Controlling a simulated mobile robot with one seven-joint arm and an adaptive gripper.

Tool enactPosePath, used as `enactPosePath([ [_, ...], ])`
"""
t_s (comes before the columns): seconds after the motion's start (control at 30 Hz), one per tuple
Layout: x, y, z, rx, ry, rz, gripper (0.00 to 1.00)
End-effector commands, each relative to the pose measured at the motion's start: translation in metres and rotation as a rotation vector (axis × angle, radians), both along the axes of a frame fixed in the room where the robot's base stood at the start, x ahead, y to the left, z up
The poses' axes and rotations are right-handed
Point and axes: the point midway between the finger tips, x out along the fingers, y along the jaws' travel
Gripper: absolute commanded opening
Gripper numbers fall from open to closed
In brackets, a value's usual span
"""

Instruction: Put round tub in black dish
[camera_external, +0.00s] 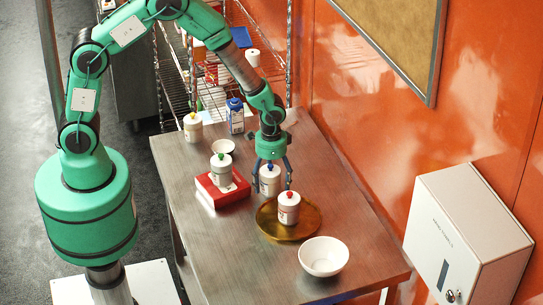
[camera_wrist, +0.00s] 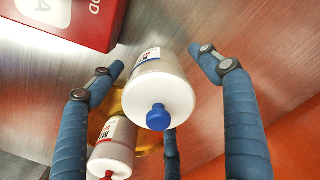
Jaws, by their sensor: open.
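A white bottle-like container with a blue cap (camera_external: 269,180) stands on the steel table behind the gold dish. My gripper (camera_external: 271,172) is open above and around it, with fingers on either side. In the wrist view this container (camera_wrist: 160,85) shows its blue cap between the spread fingers of my gripper (camera_wrist: 158,62), with no clear grip on it. A similar container with a red cap (camera_external: 289,209) stands on the round gold dish (camera_external: 312,221); it also shows in the wrist view (camera_wrist: 113,148). I see no clearly black dish, and cannot tell which container is the round tub.
A green-capped container (camera_external: 221,171) stands on a red box (camera_external: 208,193). A yellow-capped container (camera_external: 193,128), a blue bottle (camera_external: 235,117) and a small bowl (camera_external: 223,147) are behind. A white bowl (camera_external: 323,257) is at front right. The table's front left is clear.

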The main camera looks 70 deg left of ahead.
Motion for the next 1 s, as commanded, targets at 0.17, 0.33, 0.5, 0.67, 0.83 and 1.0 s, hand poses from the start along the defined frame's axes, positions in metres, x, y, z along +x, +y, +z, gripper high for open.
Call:
enactPosePath([
  [0.17, 0.0003, -0.0001, 0.0002, 0.000, -0.001, 0.000, 0.77],
  [0.33, 0.0002, 0.0000, 0.0003, 0.000, -0.001, 0.000, 0.77],
  [0.5, 0.0003, 0.0000, 0.0003, 0.000, -0.001, 0.000, 0.77],
  [0.67, 0.0003, -0.0001, 0.0004, 0.000, -0.001, 0.000, 0.45],
  [0.83, 0.0007, -0.0001, 0.0007, 0.000, -0.002, 0.000, 0.17],
  [1.0, 0.0006, 0.0000, 0.0007, 0.000, -0.002, 0.000, 0.12],
])
